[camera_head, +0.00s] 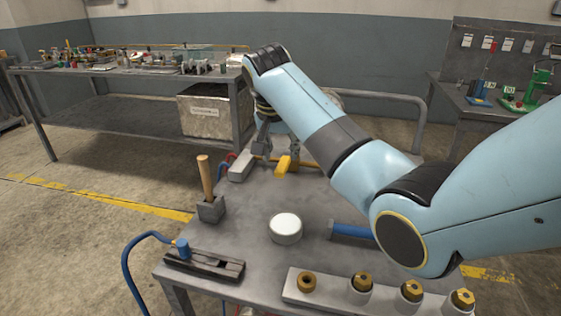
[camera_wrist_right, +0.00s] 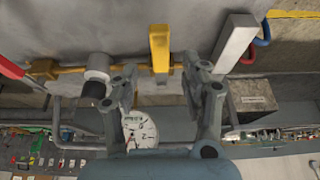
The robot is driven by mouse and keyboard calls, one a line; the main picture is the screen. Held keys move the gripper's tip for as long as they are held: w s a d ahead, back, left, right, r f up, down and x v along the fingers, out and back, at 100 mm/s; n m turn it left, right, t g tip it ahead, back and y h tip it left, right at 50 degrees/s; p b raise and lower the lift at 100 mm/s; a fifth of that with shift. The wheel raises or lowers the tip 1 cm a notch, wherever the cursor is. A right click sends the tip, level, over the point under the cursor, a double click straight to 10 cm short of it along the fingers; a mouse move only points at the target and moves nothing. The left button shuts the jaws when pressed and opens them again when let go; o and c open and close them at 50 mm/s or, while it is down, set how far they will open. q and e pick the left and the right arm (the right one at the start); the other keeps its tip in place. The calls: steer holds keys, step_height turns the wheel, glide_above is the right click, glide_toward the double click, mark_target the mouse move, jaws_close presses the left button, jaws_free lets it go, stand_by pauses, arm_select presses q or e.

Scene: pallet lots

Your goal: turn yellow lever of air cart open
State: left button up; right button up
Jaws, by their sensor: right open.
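The yellow lever (camera_head: 285,165) is at the far end of the grey cart top (camera_head: 245,222), beside a yellow pipe. My right gripper (camera_head: 293,155) is open and reaches down around the lever's far end, partly hidden by my own arm. In the right wrist view the yellow lever (camera_wrist_right: 160,48) lies between and beyond the two open fingertips (camera_wrist_right: 158,78), with clear gaps at both sides; no contact shows. A round pressure gauge (camera_wrist_right: 140,130) shows between the fingers. My left gripper is out of view.
A grey bar (camera_wrist_right: 235,42) lies near the lever. A workbench (camera_head: 110,68) stands behind.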

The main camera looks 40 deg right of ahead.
mark_target(282, 164)
steer(key=x, duration=0.3)
steer(key=shift+f, duration=0.1)
steer(key=shift+b+x, duration=0.3)
steer(key=shift+x, duration=0.5)
steer(key=shift+c, duration=2.7)
jaws_close()
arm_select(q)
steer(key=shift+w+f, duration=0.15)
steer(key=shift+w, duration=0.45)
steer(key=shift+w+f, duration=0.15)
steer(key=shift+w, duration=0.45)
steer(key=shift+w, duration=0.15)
